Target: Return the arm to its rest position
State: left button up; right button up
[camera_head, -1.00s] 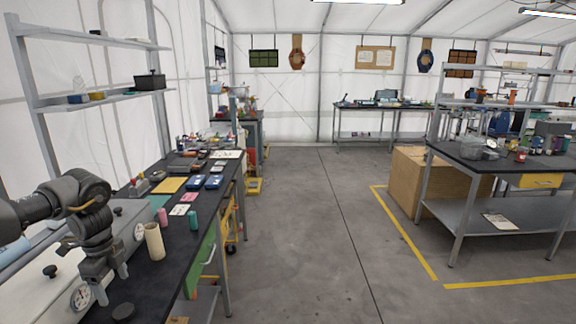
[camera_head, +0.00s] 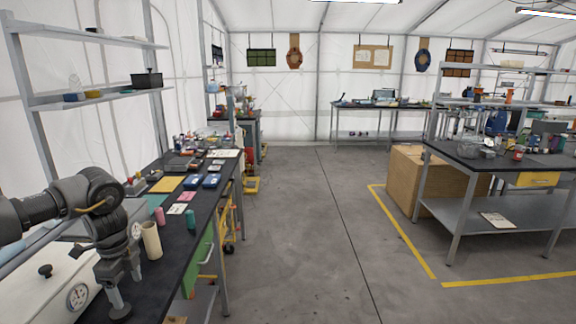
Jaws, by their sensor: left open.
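My left arm (camera_head: 95,190) comes in from the left edge, bent at a dark grey joint and hanging down over the near end of the black workbench. My left gripper (camera_head: 125,289) points down with its two fingers apart and nothing visible between them. A dark round puck (camera_head: 120,314) lies on the bench just below the nearer fingertip; I cannot tell whether they touch. My right gripper is not in view.
A cream cylinder (camera_head: 151,241) stands just right of my gripper, with pink (camera_head: 160,215) and teal (camera_head: 191,219) cylinders beyond. A white device with a dial (camera_head: 77,297) sits to its left. The floor (camera_head: 290,240) right of the bench is clear.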

pick_arm(q)
jog(key=s+d+r+n+b, duration=0.1)
jog(key=s+d+n+b, duration=0.1)
jog(key=d, duration=0.4)
jog(key=s+d+r+n+b, duration=0.2)
jog(key=s+d+n, duration=0.1)
jog(key=d, duration=0.4)
jog(key=shift+d+r+n, duration=0.25)
jog(key=shift+r+n, duration=0.05)
jog(key=shift+n, duration=0.1)
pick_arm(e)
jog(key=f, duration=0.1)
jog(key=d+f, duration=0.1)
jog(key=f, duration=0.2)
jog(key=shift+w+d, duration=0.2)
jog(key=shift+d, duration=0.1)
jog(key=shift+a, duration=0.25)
